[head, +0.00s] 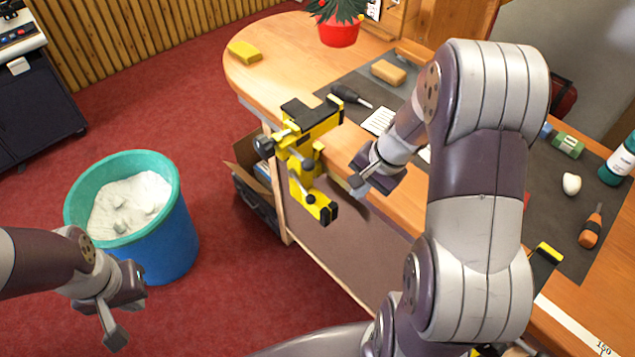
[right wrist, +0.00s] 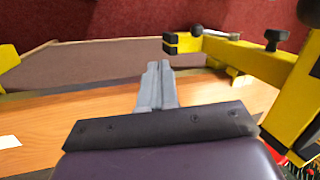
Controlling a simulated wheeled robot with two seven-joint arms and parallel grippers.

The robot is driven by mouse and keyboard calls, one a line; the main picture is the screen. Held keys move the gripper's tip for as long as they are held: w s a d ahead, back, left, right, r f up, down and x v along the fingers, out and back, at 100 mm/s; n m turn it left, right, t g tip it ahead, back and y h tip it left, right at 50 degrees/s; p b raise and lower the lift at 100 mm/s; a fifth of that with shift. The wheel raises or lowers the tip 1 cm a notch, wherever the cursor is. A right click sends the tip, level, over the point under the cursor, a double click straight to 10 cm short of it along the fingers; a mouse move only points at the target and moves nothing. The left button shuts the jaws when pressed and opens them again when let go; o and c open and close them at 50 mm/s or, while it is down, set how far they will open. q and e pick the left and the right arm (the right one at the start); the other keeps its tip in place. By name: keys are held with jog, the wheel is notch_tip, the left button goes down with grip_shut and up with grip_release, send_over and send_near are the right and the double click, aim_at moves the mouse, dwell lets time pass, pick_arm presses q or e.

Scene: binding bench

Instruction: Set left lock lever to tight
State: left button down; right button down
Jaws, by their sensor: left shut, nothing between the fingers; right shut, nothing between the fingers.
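A yellow clamp (head: 312,132) with black pads and dark knobs sits on the bench's left edge, its lower jaw (head: 318,205) hanging below the edge. Dark-knobbed levers (head: 266,146) show on it; I cannot tell which is the lock lever or how it is set. My right gripper (head: 358,187) is shut and empty, just right of the clamp and apart from it. In the right wrist view its fingers (right wrist: 157,68) are together, with the clamp (right wrist: 262,62) and a dark knob (right wrist: 277,38) to their right. My left gripper (head: 118,338) is shut and empty over the floor at lower left.
A second yellow-and-black clamp (head: 545,258) is at the bench's near right. The wooden bench (head: 270,80) carries a dark mat (head: 545,190) with tools. A blue bin (head: 160,245) with white contents and an open cardboard box (head: 246,160) stand on the red floor.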

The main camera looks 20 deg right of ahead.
jog(key=w, duration=0.1)
jog(key=w+r+m+t, duration=0.1)
jog(key=w+a+r+m+y, duration=0.1)
jog(key=w, duration=0.1)
jog(key=shift+f, duration=0.1)
send_near(313, 198)
jog(key=x, duration=0.7)
jog(key=shift+s, duration=0.1)
